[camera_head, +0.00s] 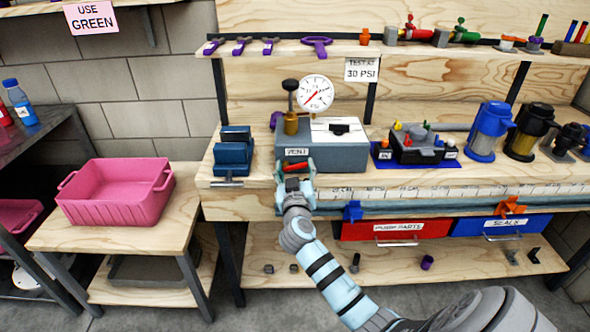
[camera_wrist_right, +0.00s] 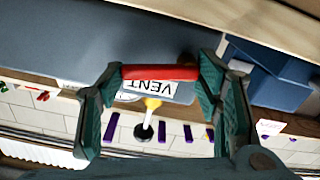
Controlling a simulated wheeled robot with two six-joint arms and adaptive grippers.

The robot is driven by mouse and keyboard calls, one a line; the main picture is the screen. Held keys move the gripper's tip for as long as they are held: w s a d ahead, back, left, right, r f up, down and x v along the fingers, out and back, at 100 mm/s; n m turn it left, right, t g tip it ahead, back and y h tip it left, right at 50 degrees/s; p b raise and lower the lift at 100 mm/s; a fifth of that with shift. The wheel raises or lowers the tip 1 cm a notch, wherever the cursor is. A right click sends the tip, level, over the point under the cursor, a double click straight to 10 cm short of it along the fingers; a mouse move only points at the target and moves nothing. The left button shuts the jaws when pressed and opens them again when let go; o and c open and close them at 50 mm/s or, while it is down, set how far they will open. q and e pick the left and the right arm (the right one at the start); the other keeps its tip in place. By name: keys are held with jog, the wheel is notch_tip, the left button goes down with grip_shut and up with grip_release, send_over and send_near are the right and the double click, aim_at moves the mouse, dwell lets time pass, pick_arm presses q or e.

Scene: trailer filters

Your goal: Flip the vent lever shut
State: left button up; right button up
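The red vent lever (camera_head: 297,167) sticks out at the front of the grey-blue gauge box (camera_head: 345,153), just under the VENT label (camera_head: 296,152). In the right wrist view the lever (camera_wrist_right: 160,73) lies crosswise in front of the upside-down VENT label (camera_wrist_right: 150,88). My right gripper (camera_head: 294,174) is at the box's front, at the lever. Its fingers (camera_wrist_right: 161,85) are wide apart, one near each end of the lever; I cannot tell whether they touch it. My left gripper is out of view.
A round pressure gauge (camera_head: 316,93) stands above the box. A blue vise (camera_head: 233,151) is to the left, and a black tray on a blue mat (camera_head: 409,158) to the right. A pink bin (camera_head: 116,191) sits on the lower left table.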

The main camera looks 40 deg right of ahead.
jog(key=c, duration=0.5)
jog(key=shift+f+b, duration=0.15)
jog(key=shift+b, duration=0.2)
jog(key=m+b, duration=0.2)
jog(key=shift+f+b, duration=0.35)
jog(key=shift+f, duration=0.05)
jog(key=shift+r+m, duration=0.15)
jog(key=shift+m, duration=0.25)
jog(key=o, duration=0.9)
jog(key=shift+o, duration=1.4)
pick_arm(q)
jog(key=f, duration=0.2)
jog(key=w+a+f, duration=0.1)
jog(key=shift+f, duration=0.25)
